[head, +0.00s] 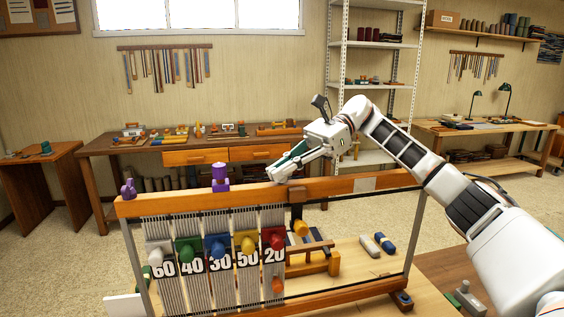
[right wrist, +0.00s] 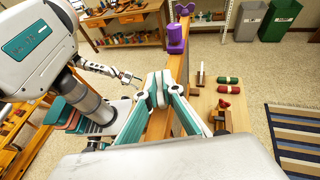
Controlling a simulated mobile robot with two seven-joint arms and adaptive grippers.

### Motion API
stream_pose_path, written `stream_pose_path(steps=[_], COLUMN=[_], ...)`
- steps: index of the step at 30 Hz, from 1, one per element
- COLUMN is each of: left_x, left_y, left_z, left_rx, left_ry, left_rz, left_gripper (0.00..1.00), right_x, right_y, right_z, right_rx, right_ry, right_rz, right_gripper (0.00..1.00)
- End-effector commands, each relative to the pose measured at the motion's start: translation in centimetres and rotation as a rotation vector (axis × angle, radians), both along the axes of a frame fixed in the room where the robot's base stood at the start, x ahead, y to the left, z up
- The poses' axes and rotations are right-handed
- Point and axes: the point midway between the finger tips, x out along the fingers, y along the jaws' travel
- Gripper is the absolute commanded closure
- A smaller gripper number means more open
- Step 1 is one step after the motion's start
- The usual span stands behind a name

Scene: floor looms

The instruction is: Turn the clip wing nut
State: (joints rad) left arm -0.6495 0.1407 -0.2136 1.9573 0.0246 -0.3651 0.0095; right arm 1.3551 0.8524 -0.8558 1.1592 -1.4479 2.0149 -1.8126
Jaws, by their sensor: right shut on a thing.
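A purple clip (head: 220,178) with a knob-like top stands on the wooden top beam (head: 160,201) of the loom. A smaller purple piece (head: 128,188) stands at the beam's left end. My right gripper (head: 275,176) is low over the beam, to the right of the purple clip and apart from it. In the right wrist view its fingertips (right wrist: 158,88) are closed together at the beam, on a small part that the fingers hide; by its place it seems to be a wing nut. The purple clip (right wrist: 176,40) shows beyond them.
Coloured knobs and numbered strips hang under the beam. Two shuttles (head: 378,244) lie on the board behind the frame. A workbench (head: 190,150) stands at the back, with open floor before it.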

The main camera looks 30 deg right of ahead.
Motion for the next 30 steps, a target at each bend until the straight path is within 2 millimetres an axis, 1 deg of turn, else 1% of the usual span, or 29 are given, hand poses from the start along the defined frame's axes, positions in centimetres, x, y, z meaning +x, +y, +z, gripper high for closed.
stream_pose_path(steps=[1, 7, 23, 24, 25, 26, 30], left_x=[0.12, 0.33, 0.37, 0.36, 0.36, 0.35, 0.31], left_y=[0.0, 0.01, 0.03, 0.04, 0.05, 0.05, 0.06], left_z=[0.55, 1.28, 1.38, 1.36, 1.34, 1.33, 1.23], left_rx=[0.0, 0.001, 0.002, 0.002, 0.001, 0.001, 0.002], left_ry=[-0.003, -0.009, -0.01, -0.009, -0.009, -0.009, -0.007], left_rz=[0.0, 0.0, 0.001, 0.001, 0.001, 0.001, 0.001], left_gripper=[0.6, 0.6, 0.6, 0.6, 0.6, 0.6, 0.6], right_x=[0.06, 0.03, 0.0, 0.0, 0.0, 0.0, 0.0], right_y=[0.0, -0.03, 0.0, 0.0, 0.0, 0.0, -0.01], right_z=[0.23, 0.01, -0.26, -0.27, -0.27, -0.27, -0.2], right_rx=[-0.001, -0.003, -0.004, -0.004, -0.004, -0.004, -0.003], right_ry=[0.0, 0.0, -0.001, 0.0, 0.0, 0.0, -0.001], right_rz=[0.018, 0.076, 0.099, 0.098, 0.098, 0.098, 0.099], right_gripper=[1.0, 1.0, 1.0, 0.88, 0.8, 0.76, 0.76])
